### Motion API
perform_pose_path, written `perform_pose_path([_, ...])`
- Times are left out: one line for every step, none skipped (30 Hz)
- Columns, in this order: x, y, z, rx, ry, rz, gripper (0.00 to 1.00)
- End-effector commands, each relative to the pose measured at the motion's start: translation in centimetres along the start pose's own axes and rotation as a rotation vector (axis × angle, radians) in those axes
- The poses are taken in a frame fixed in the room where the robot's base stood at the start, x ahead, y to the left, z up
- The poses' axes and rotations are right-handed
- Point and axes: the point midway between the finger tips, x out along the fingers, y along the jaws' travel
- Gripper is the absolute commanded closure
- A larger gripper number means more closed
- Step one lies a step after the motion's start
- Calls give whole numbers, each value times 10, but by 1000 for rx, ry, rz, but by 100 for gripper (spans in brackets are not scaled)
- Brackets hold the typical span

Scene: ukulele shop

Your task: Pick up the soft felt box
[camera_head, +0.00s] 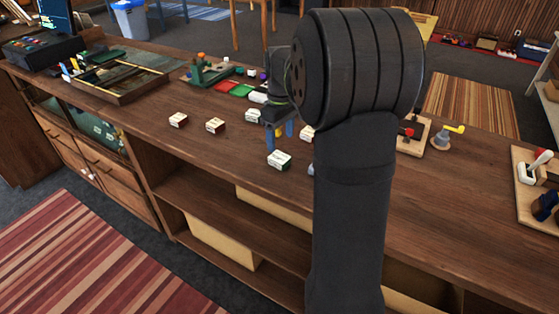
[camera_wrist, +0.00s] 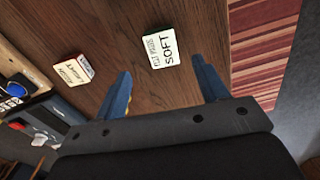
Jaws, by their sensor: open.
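The soft felt box (camera_wrist: 162,47) is small and white with dark lettering that reads SOFT. In the wrist view it lies flat on the brown wooden counter, ahead of my gripper (camera_wrist: 165,86). Its near side faces the gap between the two blue fingers, which are apart with nothing between them. In the head view my gripper (camera_head: 280,133) points down over the counter, partly hidden by my arm. A white box with a green edge (camera_head: 279,160) lies just in front of it there; its lettering is too small to read.
A second labelled box (camera_wrist: 73,70) lies to the left in the wrist view. Other small boxes (camera_head: 215,125) sit left of my gripper on the counter (camera_head: 150,112). Green and red pieces (camera_head: 240,90) lie behind. A wooden tray (camera_head: 118,95) stands further left.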

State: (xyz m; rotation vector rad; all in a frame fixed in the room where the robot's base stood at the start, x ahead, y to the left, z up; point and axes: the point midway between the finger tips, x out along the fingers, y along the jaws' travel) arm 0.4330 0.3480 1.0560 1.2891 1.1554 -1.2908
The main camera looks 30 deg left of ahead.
Motion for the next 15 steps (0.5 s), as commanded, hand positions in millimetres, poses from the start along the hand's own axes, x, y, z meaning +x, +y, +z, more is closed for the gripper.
perform_pose_path([7, 0, 0, 0, -2, -2, 34])
perform_pose_path([10, 0, 0, 0, -1, -1, 34])
perform_pose_path([13, 0, 0, 0, -1, 0, 34])
perform_pose_path([15, 0, 0, 0, 0, 0, 34])
perform_pose_path([16, 0, 0, 0, 0, 0, 34])
perform_pose_path([18, 0, 0, 0, 0, 0, 34])
perform_pose_path([20, 0, 0, 0, 0, 0, 34])
perform_pose_path([23, 0, 0, 0, 0, 0, 34])
perform_pose_path([27, -1, 0, 0, -1, -1, 34])
perform_pose_path([32, -2, 0, -1, -2, -2, 34])
perform_pose_path([37, -2, -1, -1, -3, -2, 34])
perform_pose_path([43, -3, -1, 0, -2, -1, 34])
perform_pose_path([48, -4, -2, 0, -2, -2, 34])
perform_pose_path([52, -4, -2, 0, -2, -1, 34])
perform_pose_path([58, -3, -2, 0, -2, -1, 34])
